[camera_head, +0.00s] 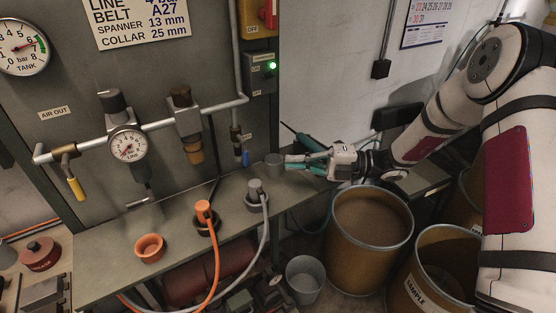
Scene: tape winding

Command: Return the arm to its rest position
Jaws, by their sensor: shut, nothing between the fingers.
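My gripper (293,162) is shut and empty. It points left over the right end of the grey bench (105,268), beside a small grey cup (274,165); I cannot tell whether it touches the cup. My arm (430,130) reaches in from the right side of the picture, with its elbow high at the upper right. A dark tool with a teal body (308,142) lies just behind the gripper.
A brown drum (340,262) stands below my forearm, with another drum (412,285) to its right. A gauge (126,144) and pipes are on the panel. Orange (203,207) and grey (256,186) hose plugs stand on the bench. A grey bucket (304,277) is below.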

